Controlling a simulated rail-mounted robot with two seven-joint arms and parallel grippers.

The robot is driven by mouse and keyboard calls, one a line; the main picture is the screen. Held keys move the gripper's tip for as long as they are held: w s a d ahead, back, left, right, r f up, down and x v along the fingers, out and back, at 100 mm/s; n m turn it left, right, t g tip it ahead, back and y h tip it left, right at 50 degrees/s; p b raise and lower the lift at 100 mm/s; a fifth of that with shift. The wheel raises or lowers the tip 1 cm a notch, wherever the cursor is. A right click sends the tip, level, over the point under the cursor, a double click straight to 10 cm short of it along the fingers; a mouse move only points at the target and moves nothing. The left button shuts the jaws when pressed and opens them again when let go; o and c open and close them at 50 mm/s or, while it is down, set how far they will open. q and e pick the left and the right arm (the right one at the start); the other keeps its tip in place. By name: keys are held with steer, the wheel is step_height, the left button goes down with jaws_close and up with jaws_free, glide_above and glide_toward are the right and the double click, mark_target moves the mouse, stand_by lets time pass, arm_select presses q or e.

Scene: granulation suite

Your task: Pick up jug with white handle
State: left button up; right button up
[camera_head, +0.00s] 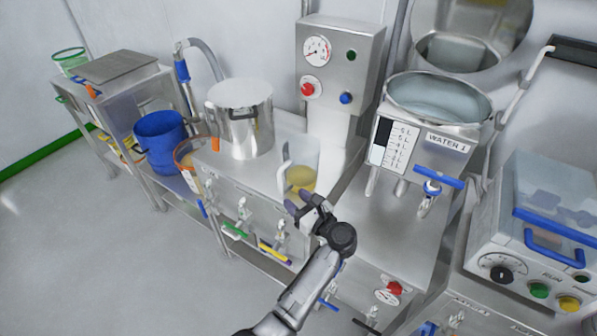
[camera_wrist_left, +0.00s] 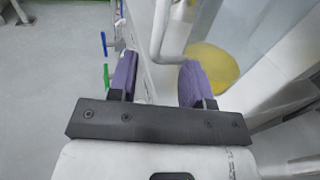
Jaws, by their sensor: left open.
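The jug (camera_head: 303,181) is clear, holds yellow liquid and has a white handle (camera_head: 283,176) on its left side. It stands upright on the steel bench in the head view. My left gripper (camera_head: 302,203) is just in front of the jug, low near its base, with its purple fingers apart. In the left wrist view the gripper (camera_wrist_left: 158,82) is open and empty. The white handle (camera_wrist_left: 159,38) shows ahead, in line with the gap between the fingers. The yellow liquid in the jug (camera_wrist_left: 222,62) is partly hidden behind the right finger. My right gripper is not in view.
A steel pot (camera_head: 240,122) stands left of the jug. A steel column with a gauge (camera_head: 336,75) rises behind it. The WATER 1 tank (camera_head: 435,140) is to the right. Valves with colored handles (camera_head: 272,252) line the bench front. A blue bucket (camera_head: 161,142) is farther left.

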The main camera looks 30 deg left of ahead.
mark_target(282, 188)
arm_select(q)
steer(key=shift+b+x, duration=0.65)
steer(key=shift+x, duration=3.8)
steer(key=shift+s, duration=0.15)
jaws_close()
steer(key=shift+r, duration=0.1)
